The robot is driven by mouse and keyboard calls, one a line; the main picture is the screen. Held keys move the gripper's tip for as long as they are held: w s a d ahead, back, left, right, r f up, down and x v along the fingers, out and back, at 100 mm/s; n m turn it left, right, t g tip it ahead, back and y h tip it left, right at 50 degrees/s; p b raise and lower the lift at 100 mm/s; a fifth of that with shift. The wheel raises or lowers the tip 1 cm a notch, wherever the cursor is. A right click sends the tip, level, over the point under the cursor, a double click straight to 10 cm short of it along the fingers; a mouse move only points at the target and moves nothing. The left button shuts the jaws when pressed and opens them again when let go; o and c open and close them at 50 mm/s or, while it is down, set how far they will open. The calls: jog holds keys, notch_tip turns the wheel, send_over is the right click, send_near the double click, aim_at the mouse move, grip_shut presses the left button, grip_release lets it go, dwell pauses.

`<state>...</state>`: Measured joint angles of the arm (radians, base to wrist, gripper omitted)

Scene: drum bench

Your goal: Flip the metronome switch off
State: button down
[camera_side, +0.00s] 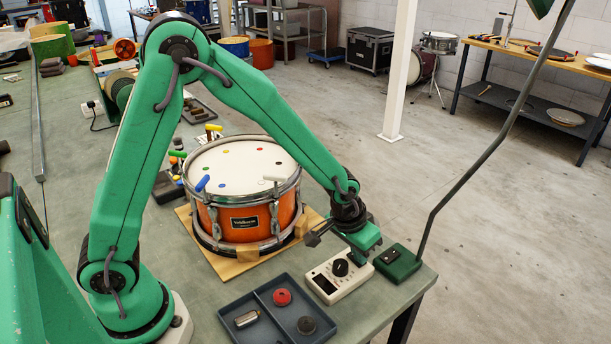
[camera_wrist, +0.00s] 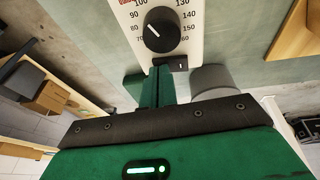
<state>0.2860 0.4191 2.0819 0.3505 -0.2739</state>
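The metronome (camera_side: 338,279) is a cream box with a black dial (camera_side: 340,267) and a dark display, flat near the bench's front right corner. In the wrist view its dial (camera_wrist: 159,29) is ringed by numbers. A small black switch (camera_wrist: 180,63) with a pale mark sits at its near edge, below the dial. My gripper (camera_wrist: 158,76) points at that edge, its narrow green fingers together with nothing visible between them. The fingertips are just left of the switch in the wrist view; whether they touch it I cannot tell. In the side view my gripper (camera_side: 363,252) is low over the metronome's far end.
A green box (camera_side: 398,262) stands close to the metronome's right, by the bench edge. An orange snare drum (camera_side: 245,190) stands behind on a wooden board.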

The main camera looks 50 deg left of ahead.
jog(key=shift+a, duration=0.15)
jog(key=shift+a+r, duration=0.1)
jog(key=shift+a, duration=0.55)
jog(key=shift+r, duration=0.15)
jog(key=shift+d+r, duration=0.1)
jog(key=shift+r, duration=0.75)
notch_tip(320, 180, up, 12)
jog(key=s+d, duration=0.2)
jog(key=s, duration=0.1)
jog(key=shift+f, duration=0.25)
